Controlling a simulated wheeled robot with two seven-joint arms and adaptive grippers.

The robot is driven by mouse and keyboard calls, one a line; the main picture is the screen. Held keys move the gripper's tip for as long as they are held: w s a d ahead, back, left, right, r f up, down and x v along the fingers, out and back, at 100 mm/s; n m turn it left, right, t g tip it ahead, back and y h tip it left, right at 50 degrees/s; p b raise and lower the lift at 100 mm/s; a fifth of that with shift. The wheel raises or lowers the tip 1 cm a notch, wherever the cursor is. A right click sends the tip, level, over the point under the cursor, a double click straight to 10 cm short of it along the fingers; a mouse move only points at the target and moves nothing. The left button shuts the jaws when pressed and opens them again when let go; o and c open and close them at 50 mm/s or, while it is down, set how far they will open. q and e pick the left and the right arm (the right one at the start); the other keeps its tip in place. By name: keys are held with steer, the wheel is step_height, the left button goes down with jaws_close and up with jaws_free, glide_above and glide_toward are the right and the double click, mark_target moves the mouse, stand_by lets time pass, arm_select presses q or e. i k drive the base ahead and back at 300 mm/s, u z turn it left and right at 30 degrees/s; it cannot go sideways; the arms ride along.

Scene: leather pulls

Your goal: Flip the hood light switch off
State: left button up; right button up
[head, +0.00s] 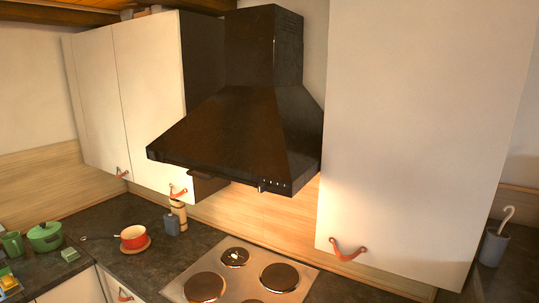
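The black range hood (235,130) hangs on the wall in the middle of the head view, above the cooktop. A row of small light marks or controls (275,183) sits on the right part of its front lower edge. A small light-coloured piece (261,187) projects just left of them. Which of these is the light switch, and its position, is too small to tell. The wall below the hood is brightly lit. Neither of my grippers shows in the head view.
White cabinets (147,100) flank the hood on the left, and a tall white cabinet door (415,130) on the right, with leather pulls (348,252). The space before the hood is clear.

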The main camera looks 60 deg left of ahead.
mark_target(152, 154)
steer(key=i, duration=0.3)
steer(key=u, duration=2.3)
